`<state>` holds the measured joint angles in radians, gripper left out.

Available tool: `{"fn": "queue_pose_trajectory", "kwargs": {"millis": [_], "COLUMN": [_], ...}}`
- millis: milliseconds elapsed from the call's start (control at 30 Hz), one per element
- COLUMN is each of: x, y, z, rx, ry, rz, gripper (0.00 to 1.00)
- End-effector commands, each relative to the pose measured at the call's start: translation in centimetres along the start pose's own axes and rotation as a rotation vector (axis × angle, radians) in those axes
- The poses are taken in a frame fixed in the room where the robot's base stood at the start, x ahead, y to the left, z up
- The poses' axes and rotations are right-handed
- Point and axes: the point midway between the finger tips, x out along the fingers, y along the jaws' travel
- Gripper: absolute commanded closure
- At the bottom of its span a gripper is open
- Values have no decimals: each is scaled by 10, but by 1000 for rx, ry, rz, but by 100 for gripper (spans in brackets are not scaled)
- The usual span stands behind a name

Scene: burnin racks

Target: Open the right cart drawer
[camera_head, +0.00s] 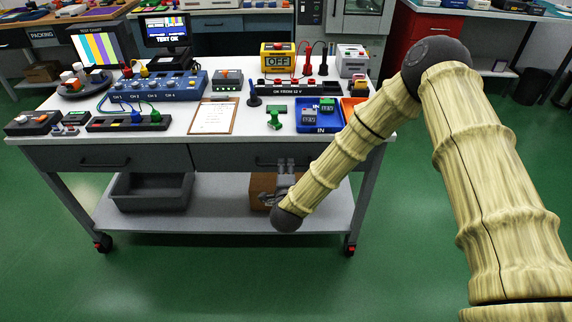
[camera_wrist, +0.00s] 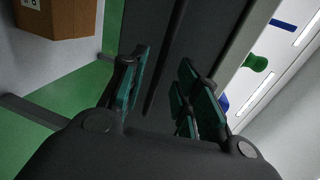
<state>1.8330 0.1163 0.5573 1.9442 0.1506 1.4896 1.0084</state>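The right cart drawer (camera_head: 225,157) is a dark grey front under the right half of the cart top, and it looks shut. Its dark bar handle (camera_head: 268,163) is partly covered by my gripper (camera_head: 286,165). In the wrist view the drawer front (camera_wrist: 205,35) fills the middle, with the handle (camera_wrist: 156,88) as a dark bar. My gripper (camera_wrist: 162,98) is open, its teal-padded fingers on either side of the handle. I cannot tell whether a finger touches it. The left cart drawer (camera_head: 75,158) is shut.
The cart top (camera_head: 175,130) holds a clipboard (camera_head: 214,116), a blue tray (camera_head: 318,128) and several devices. The lower shelf (camera_head: 225,213) holds a grey bin (camera_head: 150,192) and a cardboard box (camera_head: 262,185), close below my gripper. Green floor in front is clear.

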Motion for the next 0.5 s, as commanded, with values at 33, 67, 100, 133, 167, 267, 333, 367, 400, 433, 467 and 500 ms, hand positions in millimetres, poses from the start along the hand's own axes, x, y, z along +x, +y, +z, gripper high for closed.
{"fn": "queue_pose_trajectory", "kwargs": {"millis": [33, 67, 100, 133, 167, 267, 333, 367, 400, 433, 467, 500], "x": [7, 11, 16, 19, 22, 29, 32, 33, 34, 34, 35, 35], "y": [-1, -1, 0, 0, 0, 0, 0, 0, 0, 0, 0, 0], "z": [0, 0, 0, 0, 0, 0, 0, 0, 0, 0, 0, 0], "rx": [-1, -1, -1, -1, -1, -1, -1, -1, -1, -1, -1, -1], "ry": [1, 0, 0, 0, 1, 0, 0, 0, 0, 0, 0, 0], "rz": [-1, -1, -1, -1, -1, 1, 0, 0, 0, 0, 1, 1], "gripper": [68, 68, 68, 68, 68, 68, 68, 68, 68, 68, 68, 68]}}
